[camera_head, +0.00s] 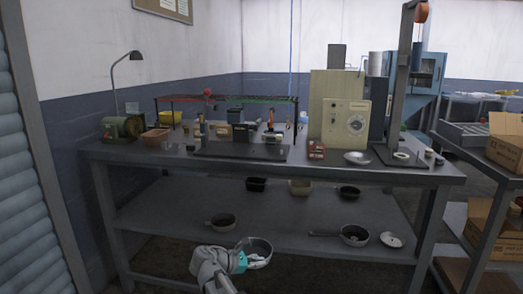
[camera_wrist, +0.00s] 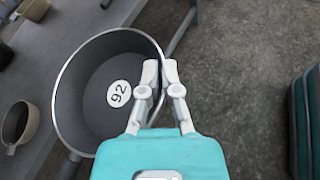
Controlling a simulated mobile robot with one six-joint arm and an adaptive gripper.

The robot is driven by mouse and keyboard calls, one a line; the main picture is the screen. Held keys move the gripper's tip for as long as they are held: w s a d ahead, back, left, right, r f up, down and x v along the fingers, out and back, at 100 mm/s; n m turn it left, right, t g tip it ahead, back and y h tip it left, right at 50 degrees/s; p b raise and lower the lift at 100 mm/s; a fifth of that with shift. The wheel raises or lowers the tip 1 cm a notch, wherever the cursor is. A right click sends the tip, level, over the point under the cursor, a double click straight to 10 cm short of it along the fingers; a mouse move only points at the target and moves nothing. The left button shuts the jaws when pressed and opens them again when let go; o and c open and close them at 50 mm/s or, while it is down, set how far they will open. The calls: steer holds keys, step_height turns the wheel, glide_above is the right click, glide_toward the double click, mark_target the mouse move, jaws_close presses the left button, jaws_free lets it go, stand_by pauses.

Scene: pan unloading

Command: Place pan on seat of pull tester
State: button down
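A dark grey pan marked 92 (camera_wrist: 80,95) fills the left of the wrist view, its handle toward the lower left. My gripper (camera_wrist: 160,70) is closed on the pan's right wall, one finger inside the rim and one outside. In the head view the pan (camera_head: 260,247) and my gripper (camera_head: 243,259) are at bottom centre, by the lower shelf's front edge. A tall column stand (camera_head: 403,75), seemingly the pull tester, rises at the right end of the bench. Its flat dark base carries a pale ring (camera_head: 402,155), perhaps the seat.
The bench (camera_head: 130,155) is crowded with a rack, a beige dial machine (camera_head: 346,122) and a silver bowl (camera_head: 357,157) beside the stand. The lower shelf (camera_head: 290,215) holds several pans and containers, with bare room between. Cardboard boxes (camera_head: 507,140) stand at right.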

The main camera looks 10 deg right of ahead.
steer(key=shift+w, duration=0.3)
steer(key=shift+a+r, duration=0.1)
steer(key=shift+r, duration=0.1)
